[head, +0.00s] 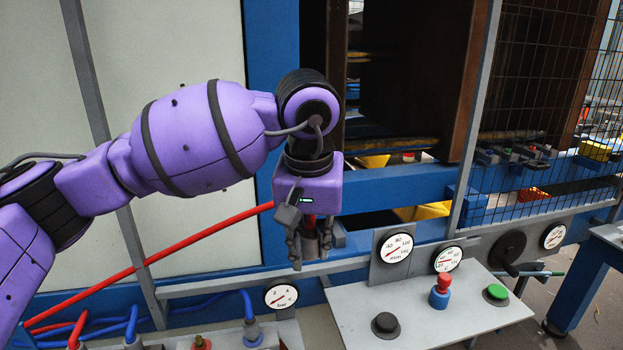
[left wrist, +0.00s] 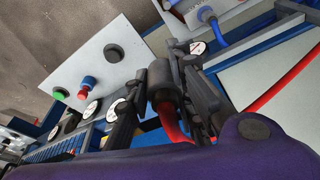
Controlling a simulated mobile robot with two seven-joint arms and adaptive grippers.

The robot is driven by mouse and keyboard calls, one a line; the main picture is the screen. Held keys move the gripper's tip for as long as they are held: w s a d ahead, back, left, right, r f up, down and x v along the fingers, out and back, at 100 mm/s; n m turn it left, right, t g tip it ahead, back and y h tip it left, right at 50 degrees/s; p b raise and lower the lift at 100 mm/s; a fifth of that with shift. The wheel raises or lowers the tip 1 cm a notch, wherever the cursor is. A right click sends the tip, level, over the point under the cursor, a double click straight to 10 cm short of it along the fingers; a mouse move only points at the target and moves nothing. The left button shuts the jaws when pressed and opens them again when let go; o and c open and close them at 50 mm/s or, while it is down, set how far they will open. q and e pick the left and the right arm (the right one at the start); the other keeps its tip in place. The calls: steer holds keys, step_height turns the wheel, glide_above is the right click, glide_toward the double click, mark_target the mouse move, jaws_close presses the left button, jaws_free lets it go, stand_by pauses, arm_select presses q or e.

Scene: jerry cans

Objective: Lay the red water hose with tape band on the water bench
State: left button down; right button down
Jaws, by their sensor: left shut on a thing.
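My left gripper (head: 312,256) points down and is shut on the end of a red hose (head: 205,231). The hose end has a dark grey coupling, which shows between the fingers in the left wrist view (left wrist: 163,86). From the gripper the hose runs down to the lower left of the head view. No tape band on it can be made out. A bench (head: 232,342) at the bottom edge bears a gauge and blue hose fittings; whether it is the water bench I cannot tell. My right gripper is not in view.
A light panel (head: 350,318) with a black knob (head: 385,324), a red-and-blue button (head: 440,291) and a green button (head: 495,293) lies right of the gripper. Several gauges stand behind it. Blue hoses (head: 190,309) lie at lower left. A wire mesh fence (head: 535,110) stands at right.

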arm_select(q)
steer(key=s+a+f, duration=0.3)
steer(key=a+f, duration=0.2)
steer(key=a, duration=0.3)
steer(key=s+a+f+n, duration=0.1)
steer(key=s+a+f, duration=0.1)
steer(key=a+f, duration=0.4)
steer(key=shift+s+a, duration=0.4)
steer(key=shift+a, duration=0.8)
steer(key=shift+d, duration=0.1)
